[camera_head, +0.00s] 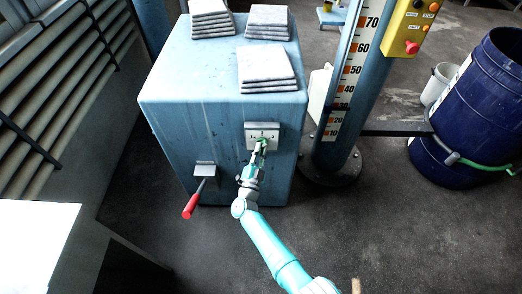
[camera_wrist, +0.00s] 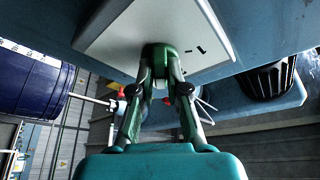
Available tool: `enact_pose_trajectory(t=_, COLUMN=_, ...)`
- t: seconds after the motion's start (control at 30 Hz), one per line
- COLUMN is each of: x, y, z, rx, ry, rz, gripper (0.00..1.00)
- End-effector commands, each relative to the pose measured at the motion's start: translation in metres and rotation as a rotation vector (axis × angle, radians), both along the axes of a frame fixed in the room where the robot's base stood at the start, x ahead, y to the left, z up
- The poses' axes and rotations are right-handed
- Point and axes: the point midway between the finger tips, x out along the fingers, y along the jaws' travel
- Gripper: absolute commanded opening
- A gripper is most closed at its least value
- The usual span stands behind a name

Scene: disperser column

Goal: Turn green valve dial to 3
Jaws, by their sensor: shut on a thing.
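The green valve dial (camera_head: 262,143) sits on a pale plate (camera_head: 253,130) on the front of the blue cabinet (camera_head: 190,95). In the wrist view the dial (camera_wrist: 158,52) stands out from the plate (camera_wrist: 120,38), with a few dark marks beside it. Which number the dial points to cannot be read. My gripper (camera_head: 258,148) reaches up to the dial from below. In the wrist view its fingers (camera_wrist: 160,78) are closed on the dial, one on each side, and partly hide it.
A red-handled lever (camera_head: 192,198) juts from the cabinet front, left of my arm. Right of the cabinet stands a blue column with a number scale (camera_head: 348,70) and a yellow button box (camera_head: 412,28). A dark blue drum (camera_head: 480,110) stands far right. Grey floor is clear in front.

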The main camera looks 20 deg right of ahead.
Motion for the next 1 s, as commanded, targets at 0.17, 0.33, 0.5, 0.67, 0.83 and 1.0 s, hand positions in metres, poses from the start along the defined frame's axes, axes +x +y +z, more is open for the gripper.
enact_pose_trajectory(t=0.17, x=-0.0001, y=0.0015, z=0.0004, rx=0.141, ry=-0.045, rz=0.000, gripper=0.00)
enact_pose_trajectory(t=0.33, x=0.0000, y=0.0014, z=0.0012, rx=0.247, ry=-0.079, rz=-0.001, gripper=0.00)
enact_pose_trajectory(t=0.5, x=0.0001, y=0.0013, z=0.0018, rx=0.320, ry=-0.104, rz=-0.002, gripper=0.00)
enact_pose_trajectory(t=0.67, x=0.0001, y=0.0014, z=0.0020, rx=0.358, ry=-0.117, rz=-0.001, gripper=0.00)
enact_pose_trajectory(t=0.83, x=0.0001, y=0.0013, z=0.0018, rx=0.376, ry=-0.121, rz=-0.002, gripper=0.00)
enact_pose_trajectory(t=1.0, x=0.0000, y=0.0012, z=0.0017, rx=0.378, ry=-0.122, rz=-0.002, gripper=0.00)
